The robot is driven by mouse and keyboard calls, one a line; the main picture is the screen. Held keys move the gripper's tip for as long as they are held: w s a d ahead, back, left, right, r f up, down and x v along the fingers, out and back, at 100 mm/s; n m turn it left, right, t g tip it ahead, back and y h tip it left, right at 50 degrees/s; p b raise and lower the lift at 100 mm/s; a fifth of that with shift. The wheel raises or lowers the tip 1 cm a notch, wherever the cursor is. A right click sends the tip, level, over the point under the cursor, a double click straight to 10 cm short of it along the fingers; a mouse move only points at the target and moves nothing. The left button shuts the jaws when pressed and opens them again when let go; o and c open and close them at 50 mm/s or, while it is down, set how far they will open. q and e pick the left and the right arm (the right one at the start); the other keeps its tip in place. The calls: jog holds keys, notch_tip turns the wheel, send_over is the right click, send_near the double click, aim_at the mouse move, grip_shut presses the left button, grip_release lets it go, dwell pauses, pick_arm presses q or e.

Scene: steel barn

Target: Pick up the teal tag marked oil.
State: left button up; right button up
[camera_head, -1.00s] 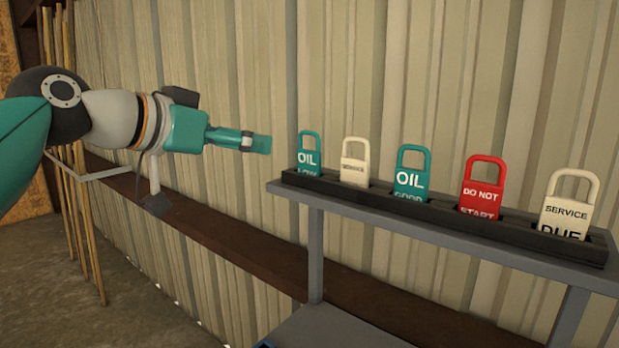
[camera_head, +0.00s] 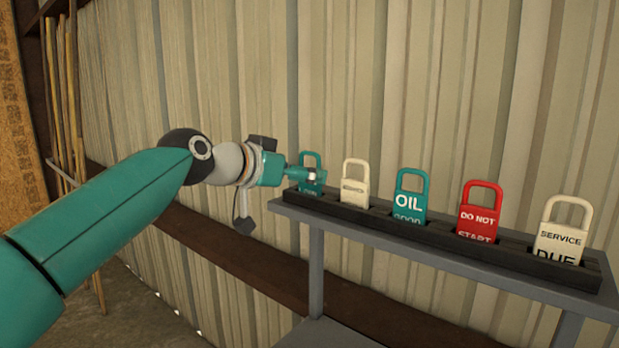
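Two teal tags stand upright in the slotted dark rack. The other teal tag (camera_head: 409,203) is third from the left and reads OIL, with GOOD partly sunk below. My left gripper's fingers overlap the far-left tag in the picture. I cannot tell whether they touch it or whether they are open or shut. My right gripper is not in view.
The dark rack (camera_head: 447,238) sits on a grey stand (camera_head: 420,242). It also holds a cream tag (camera_head: 355,187), a red DO NOT START tag (camera_head: 479,218) and a cream SERVICE DUE tag (camera_head: 561,239). A corrugated wall (camera_head: 400,80) is close behind. Poles (camera_head: 65,110) lean at the left.

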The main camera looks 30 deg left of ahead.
pick_arm(q)
jog(key=x, duration=0.3)
jog(key=shift+w+p, duration=0.3)
jog(key=shift+p, duration=0.1)
jog(key=shift+s, duration=0.1)
jog(key=c, duration=1.1)
jog(key=shift+r, duration=0.15)
notch_tip(320, 180, up, 10)
jog(key=p, duration=0.3)
